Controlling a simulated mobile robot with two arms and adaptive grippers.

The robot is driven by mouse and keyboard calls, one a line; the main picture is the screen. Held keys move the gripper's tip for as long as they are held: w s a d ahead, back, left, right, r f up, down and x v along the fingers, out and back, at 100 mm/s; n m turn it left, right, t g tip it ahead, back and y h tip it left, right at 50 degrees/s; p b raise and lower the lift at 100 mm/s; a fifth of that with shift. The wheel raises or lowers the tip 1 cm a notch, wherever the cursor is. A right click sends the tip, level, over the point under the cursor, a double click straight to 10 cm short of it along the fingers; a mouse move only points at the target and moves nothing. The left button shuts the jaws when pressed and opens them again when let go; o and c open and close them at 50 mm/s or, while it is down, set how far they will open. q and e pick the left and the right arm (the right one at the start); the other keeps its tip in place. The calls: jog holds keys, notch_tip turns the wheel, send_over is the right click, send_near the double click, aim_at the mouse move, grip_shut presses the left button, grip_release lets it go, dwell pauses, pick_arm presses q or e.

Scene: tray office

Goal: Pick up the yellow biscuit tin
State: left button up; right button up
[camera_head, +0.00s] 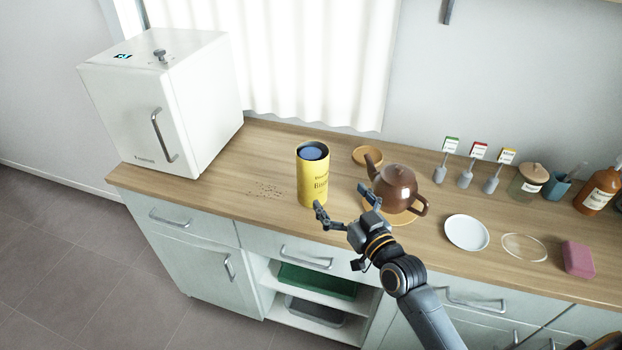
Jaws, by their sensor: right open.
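The yellow biscuit tin (310,180) stands upright on the wooden counter near its front edge. It is a tall cylinder with dark lettering and a dark rim; something blue shows at its top. My right gripper (340,203) is open and empty, just to the right and front of the tin's base. One fingertip overlaps the lower right of the tin in the picture; I cannot tell if they touch. The other finger is close to the brown teapot. My left gripper is not in view.
The brown teapot (396,190) stands close right of the tin, with an orange-brown saucer (367,155) behind. A white box-shaped appliance (155,110) stands left. Right are a white plate (466,232), a clear dish (524,248) and a pink block (578,258). Counter left of the tin is clear except crumbs.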

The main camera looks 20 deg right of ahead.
aim_at(320, 172)
jog(key=w, duration=0.2)
jog(key=w+a, duration=0.1)
jog(key=w, duration=0.2)
jog(key=w+p, duration=0.1)
jog(key=w, duration=0.1)
jog(key=shift+w+a, duration=0.3)
jog(key=shift+w, duration=0.1)
jog(key=shift+w+a+r, duration=0.1)
jog(key=shift+w, duration=0.45)
jog(key=w, duration=0.2)
jog(key=w+p, duration=0.1)
jog(key=w, duration=0.1)
jog(key=shift+w+a+f, duration=0.1)
jog(key=shift+a+f, duration=0.1)
jog(key=shift+a, duration=0.15)
jog(key=shift+r, duration=0.1)
jog(key=c, duration=1.7)
